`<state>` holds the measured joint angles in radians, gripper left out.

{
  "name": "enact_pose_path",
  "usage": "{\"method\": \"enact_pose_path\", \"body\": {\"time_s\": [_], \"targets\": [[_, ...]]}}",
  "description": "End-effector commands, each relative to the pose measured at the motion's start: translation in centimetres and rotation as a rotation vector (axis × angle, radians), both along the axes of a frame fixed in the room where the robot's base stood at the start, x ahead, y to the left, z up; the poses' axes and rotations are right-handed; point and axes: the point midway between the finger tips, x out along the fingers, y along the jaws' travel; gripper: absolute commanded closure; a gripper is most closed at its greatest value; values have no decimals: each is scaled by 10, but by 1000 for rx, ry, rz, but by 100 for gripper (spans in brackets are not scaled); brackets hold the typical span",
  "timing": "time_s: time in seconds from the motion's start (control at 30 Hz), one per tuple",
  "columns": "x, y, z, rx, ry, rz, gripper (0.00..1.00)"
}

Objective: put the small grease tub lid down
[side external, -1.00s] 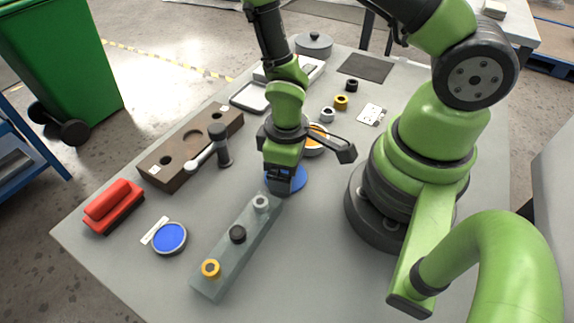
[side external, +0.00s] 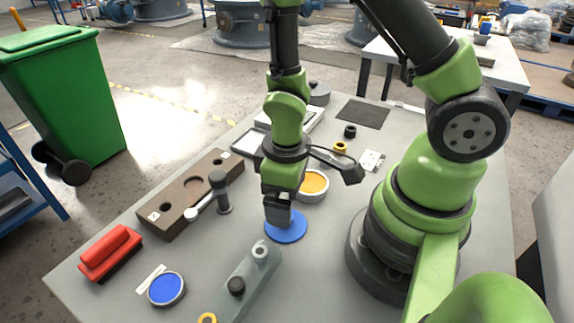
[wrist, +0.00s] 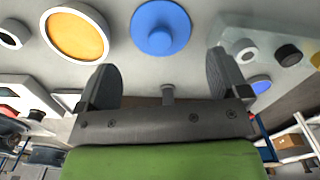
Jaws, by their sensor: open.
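The small grease tub lid is a blue disc (side external: 287,232) with a round knob in its middle. It lies flat on the grey table, and in the side view my gripper (side external: 278,222) hides part of it. In the wrist view the whole lid (wrist: 160,14) shows at the top middle. My gripper (wrist: 164,80) is open there, its two dark fingers wide apart with nothing between them. The lid is beyond the fingertips, apart from them. A tub with blue contents (side external: 166,289) stands open at the front left. A larger tub with orange contents (side external: 314,183) stands open behind the lid.
A grey block with several fittings (side external: 250,277) lies close in front of the lid. A brown holed block (side external: 165,214) and a dark upright tool (side external: 221,195) are to the left. A red brush (side external: 108,252) is at the left edge. Table right of the lid is bare.

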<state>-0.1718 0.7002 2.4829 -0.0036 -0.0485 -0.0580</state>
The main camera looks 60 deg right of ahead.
Motion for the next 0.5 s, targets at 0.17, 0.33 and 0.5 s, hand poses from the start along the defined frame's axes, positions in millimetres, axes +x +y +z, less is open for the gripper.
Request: {"method": "enact_pose_path", "body": {"time_s": [0.17,0.33,0.5], "targets": [[1,0,30,1,-8,0,7],[1,0,50,1,-5,0,7],[0,0,60,0,-1,1,7]]}}
